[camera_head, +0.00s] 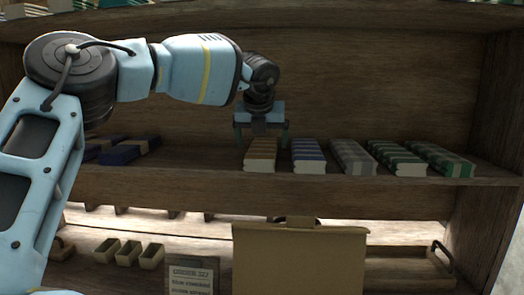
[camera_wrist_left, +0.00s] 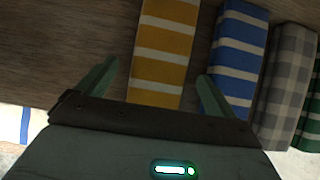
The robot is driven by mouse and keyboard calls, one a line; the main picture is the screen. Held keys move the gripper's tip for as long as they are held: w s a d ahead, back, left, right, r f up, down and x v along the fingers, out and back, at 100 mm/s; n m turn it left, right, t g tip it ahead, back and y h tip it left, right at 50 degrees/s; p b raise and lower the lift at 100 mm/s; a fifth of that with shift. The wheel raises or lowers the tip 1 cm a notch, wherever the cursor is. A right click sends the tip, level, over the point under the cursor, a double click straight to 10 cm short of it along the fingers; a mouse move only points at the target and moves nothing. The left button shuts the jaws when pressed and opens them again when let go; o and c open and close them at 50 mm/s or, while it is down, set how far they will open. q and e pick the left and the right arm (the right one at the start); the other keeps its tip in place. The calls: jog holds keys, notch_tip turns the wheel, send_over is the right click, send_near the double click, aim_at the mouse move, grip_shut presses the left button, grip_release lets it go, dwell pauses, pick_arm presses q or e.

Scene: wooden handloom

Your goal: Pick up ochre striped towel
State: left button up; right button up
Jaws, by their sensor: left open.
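The ochre striped towel (camera_head: 260,157) is a folded, ochre-and-white banded bundle on the wooden shelf, leftmost in a row of folded towels. My left gripper (camera_head: 261,140) is directly above and around its near part, pointing down. In the left wrist view my left gripper (camera_wrist_left: 158,85) is open, with one finger on each side of the ochre striped towel (camera_wrist_left: 163,55). The right finger is close to the blue striped towel (camera_wrist_left: 237,48). Whether either finger touches cloth I cannot tell. My right gripper is not in view.
To the right stand the blue striped towel (camera_head: 308,156), a grey checked towel (camera_head: 351,157) and green towels (camera_head: 397,159). Dark blue bundles (camera_head: 130,150) lie to the left. Below are a cardboard box (camera_head: 300,260), small bins (camera_head: 128,252) and a sign (camera_head: 192,277).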

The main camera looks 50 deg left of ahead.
aim_at(263, 146)
pick_arm(q)
jog(key=x, duration=0.3)
jog(key=shift+w+a+f, duration=0.1)
jog(key=shift+w+a, duration=0.1)
jog(key=shift+c, duration=0.5)
jog(key=c, duration=1)
jog(key=shift+r, duration=1.45)
jog(key=shift+s+d+r, duration=0.1)
jog(key=shift+d+r, duration=0.05)
jog(key=shift+r, duration=0.15)
jog(key=shift+s+d+r+b, duration=0.25)
jog(key=shift+s+d+b, duration=0.45)
jog(key=shift+s+d, duration=1.15)
jog(key=shift+s+d+r+b, duration=0.25)
jog(key=shift+s+d+b, duration=0.4)
jog(key=shift+s+d, duration=1.25)
jog(key=shift+s+d+r+b, duration=0.25)
jog(key=shift+s+d+b, duration=0.45)
jog(key=shift+s+d, duration=1.15)
